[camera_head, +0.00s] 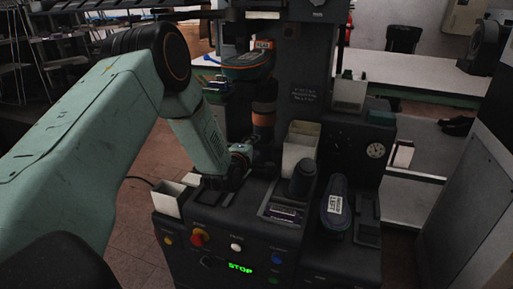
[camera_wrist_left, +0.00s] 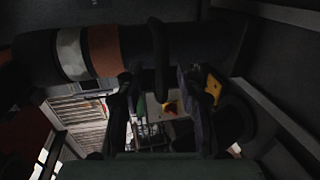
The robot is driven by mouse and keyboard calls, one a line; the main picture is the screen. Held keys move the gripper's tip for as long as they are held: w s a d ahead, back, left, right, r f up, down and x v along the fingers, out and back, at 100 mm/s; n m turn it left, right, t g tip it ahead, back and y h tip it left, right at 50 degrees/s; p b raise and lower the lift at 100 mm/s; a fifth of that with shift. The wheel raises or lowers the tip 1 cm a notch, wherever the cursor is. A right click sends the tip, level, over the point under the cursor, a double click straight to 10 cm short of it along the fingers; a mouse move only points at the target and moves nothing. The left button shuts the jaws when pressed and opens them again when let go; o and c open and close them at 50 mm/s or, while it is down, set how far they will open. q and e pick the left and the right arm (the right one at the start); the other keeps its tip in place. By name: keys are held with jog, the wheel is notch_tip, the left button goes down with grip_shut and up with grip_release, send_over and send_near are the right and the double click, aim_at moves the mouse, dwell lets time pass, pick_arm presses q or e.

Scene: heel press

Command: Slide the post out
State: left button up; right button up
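The post (camera_head: 263,120) stands upright on the press, black with an orange band, below a dark shoe (camera_head: 248,66) with an orange edge line. In the left wrist view the banded post (camera_wrist_left: 100,50) lies across the top of the picture, with a white and an orange band. My left gripper (camera_head: 243,158) is low at the front of the press, beside the post's lower part. In the wrist view its two fingers (camera_wrist_left: 157,88) are apart. A dark curved bar (camera_wrist_left: 158,60) shows between them; whether they touch it is unclear. My right gripper is not in view.
The press front carries a red knob (camera_head: 198,237), a green STOP display (camera_head: 240,268) and pale bins (camera_head: 170,199) (camera_head: 300,145). Another shoe (camera_head: 334,205) with a white label lies on the right. Brown floor is clear at the left.

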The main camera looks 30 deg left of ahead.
pick_arm(q)
jog(key=shift+f+x, duration=0.2)
jog(key=shift+x, duration=1)
jog(key=shift+s+r, duration=0.2)
jog(key=shift+s, duration=0.05)
jog(key=shift+c, duration=0.3)
jog(key=shift+w+f, duration=0.1)
jog(key=shift+f, duration=0.05)
jog(key=c, duration=0.4)
grip_shut()
